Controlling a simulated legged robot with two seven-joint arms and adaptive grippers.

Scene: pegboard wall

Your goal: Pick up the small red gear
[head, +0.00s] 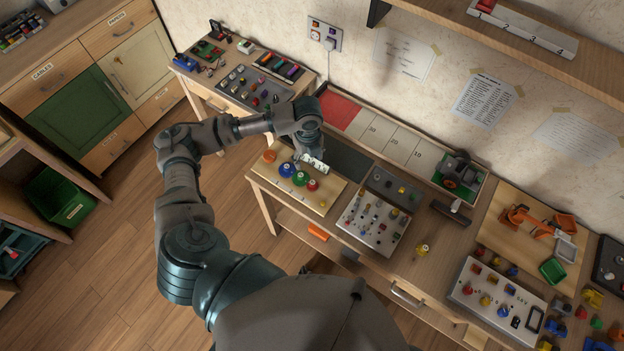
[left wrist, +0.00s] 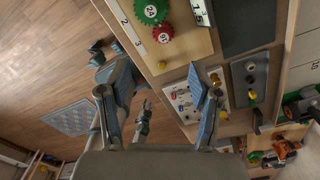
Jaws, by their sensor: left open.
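The small red gear (head: 313,184) sits at the right end of a row of gears on a light wooden board (head: 262,171). It also shows in the left wrist view (left wrist: 163,34), below a larger green gear (left wrist: 152,10). In the head view, the green gear (head: 300,178), a blue gear (head: 286,170) and an orange gear (head: 269,156) run to its left. My left gripper (head: 309,150) is above the back edge of the board, apart from the red gear. In the left wrist view its fingers (left wrist: 152,95) are spread and empty.
A white numbered strip (head: 315,164) lies on the board behind the gears. A panel with small knobs (head: 373,222) stands right of the board. A yellow part (head: 422,249) is on the bench. An orange toy excavator (head: 530,220) is farther right. The wall rises behind the bench.

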